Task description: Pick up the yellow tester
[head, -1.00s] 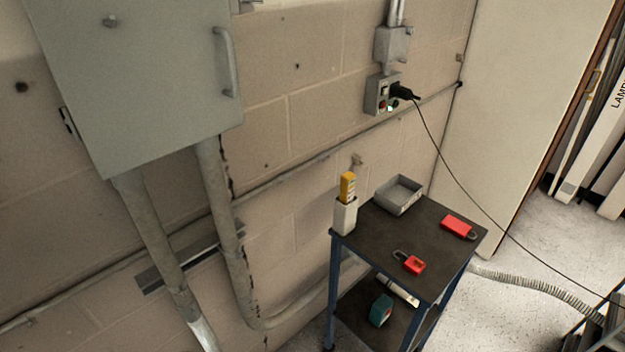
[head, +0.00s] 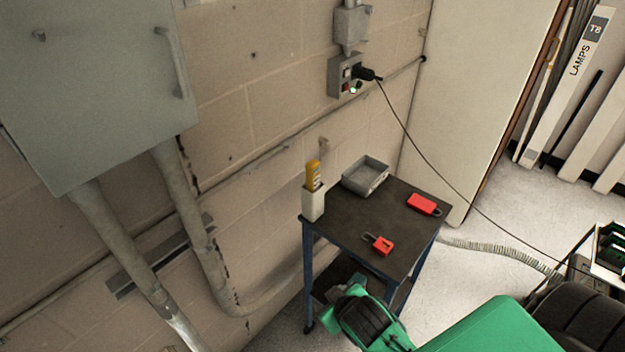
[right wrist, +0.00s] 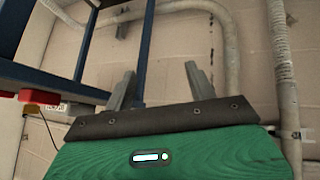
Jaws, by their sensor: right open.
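The yellow tester (head: 313,172) stands upright in a pale holder (head: 313,204) at the left corner of the cart top in the head view. Its lower part is hidden inside the holder. My right arm comes in from the lower right of the head view, low in front of the cart, well below and apart from the tester. In the right wrist view my right gripper (right wrist: 160,88) has its two fingers spread with nothing between them. My left gripper is not in view.
The dark cart top (head: 350,215) also carries a grey tray (head: 366,175), a red padlock (head: 380,244) and another red item (head: 423,204). A grey cabinet (head: 95,90) and conduits line the wall at left. A black cable (head: 430,162) runs from a wall outlet down to the right.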

